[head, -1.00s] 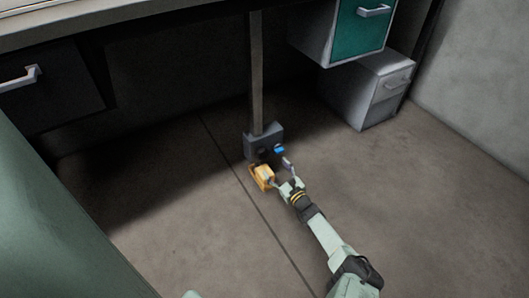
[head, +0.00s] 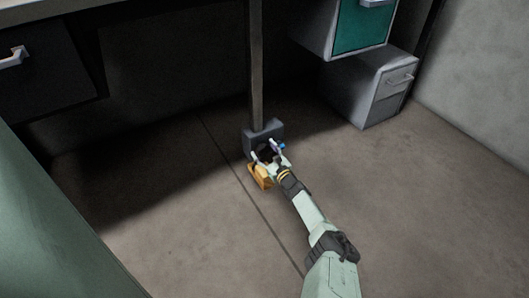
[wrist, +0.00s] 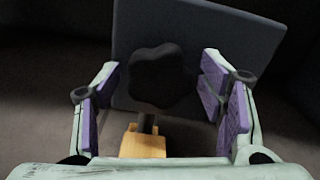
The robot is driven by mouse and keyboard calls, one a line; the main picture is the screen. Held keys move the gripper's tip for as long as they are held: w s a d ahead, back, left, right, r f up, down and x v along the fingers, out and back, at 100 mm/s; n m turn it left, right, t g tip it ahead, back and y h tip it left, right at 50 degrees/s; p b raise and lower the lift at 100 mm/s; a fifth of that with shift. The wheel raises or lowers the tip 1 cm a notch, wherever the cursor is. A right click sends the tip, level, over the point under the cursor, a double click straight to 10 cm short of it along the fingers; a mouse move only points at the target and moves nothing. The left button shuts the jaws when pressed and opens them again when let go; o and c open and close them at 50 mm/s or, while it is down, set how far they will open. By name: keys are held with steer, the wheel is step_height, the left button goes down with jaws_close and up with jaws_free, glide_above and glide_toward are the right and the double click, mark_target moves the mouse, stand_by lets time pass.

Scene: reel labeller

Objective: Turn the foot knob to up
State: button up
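The foot knob (wrist: 163,77) is a dark, lobed knob on the front of a grey box (wrist: 215,45) in the wrist view. In the head view the grey box (head: 263,135) sits at the foot of a post, and the knob is mostly hidden by my gripper. My gripper (head: 265,150) is in front of the box. In the wrist view my gripper (wrist: 160,92) is open, its purple-padded fingers to the left and right of the knob. I see a gap between the pads and the knob; I cannot tell how deep the fingers reach.
An orange block (head: 260,177) lies just in front of the box, below my gripper; it also shows in the wrist view (wrist: 142,145). Grey drawers (head: 372,88) stand back right. The floor around is clear.

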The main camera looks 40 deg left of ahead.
steer(key=c, duration=1)
steer(key=shift+c, duration=0.2)
steer(key=shift+m, duration=0.3)
steer(key=m, duration=0.2)
steer(key=shift+m+b, duration=0.35)
steer(key=shift+m, duration=0.05)
steer(key=m+b, duration=0.2)
steer(key=m, duration=0.1)
steer(key=shift+f+m, duration=0.15)
steer(key=shift+m, duration=0.15)
steer(key=m+b, duration=0.2)
steer(key=m, duration=0.1)
steer(key=shift+b, duration=0.35)
steer(key=shift+s+m+b, duration=0.1)
steer(key=shift+m+b, duration=0.9)
steer(key=shift+m, duration=0.2)
